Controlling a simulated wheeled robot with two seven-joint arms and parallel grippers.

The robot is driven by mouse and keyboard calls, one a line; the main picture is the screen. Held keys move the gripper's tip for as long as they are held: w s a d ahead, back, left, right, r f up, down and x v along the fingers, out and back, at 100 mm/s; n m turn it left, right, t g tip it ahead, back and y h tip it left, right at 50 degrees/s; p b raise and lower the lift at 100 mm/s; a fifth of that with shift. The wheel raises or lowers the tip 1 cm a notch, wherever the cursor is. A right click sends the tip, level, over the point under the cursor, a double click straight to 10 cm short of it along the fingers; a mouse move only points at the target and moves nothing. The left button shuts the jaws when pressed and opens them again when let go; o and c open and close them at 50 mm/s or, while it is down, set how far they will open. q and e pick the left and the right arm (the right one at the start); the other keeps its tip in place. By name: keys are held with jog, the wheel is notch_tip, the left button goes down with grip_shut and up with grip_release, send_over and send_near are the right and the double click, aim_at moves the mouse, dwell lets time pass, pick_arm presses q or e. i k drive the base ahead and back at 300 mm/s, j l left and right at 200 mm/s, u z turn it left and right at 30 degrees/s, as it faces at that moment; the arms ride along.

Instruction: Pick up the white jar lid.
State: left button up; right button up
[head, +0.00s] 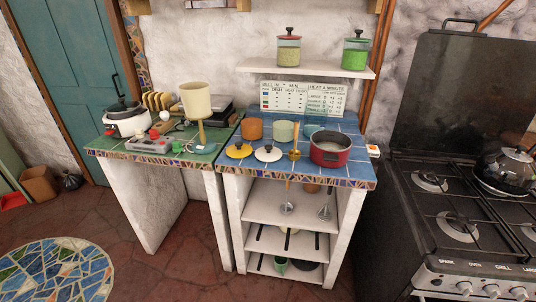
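The white jar lid (268,154) lies on the blue tiled counter (225,166), near its front edge. It is a round, flat disc with a dark knob on top. A similar yellow lid (238,151) with a dark knob lies just left of it. A brass-coloured stand-like object (295,153) is just right of it. Neither of my grippers is in view.
An orange jar (253,129) and a cream jar (285,131) stand behind the lids. A red pot (330,150) stands to the right. A wall shelf (262,66) hangs above the counter. A black stove (405,195) is at the right.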

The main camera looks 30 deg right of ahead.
aim_at(268, 153)
jog(key=z, duration=0.3)
jog(key=i+j+z, duration=0.3)
jog(key=j+z, duration=0.2)
jog(key=z, duration=0.15)
jog(key=i+j+z, duration=0.3)
jog(key=j+z, duration=0.35)
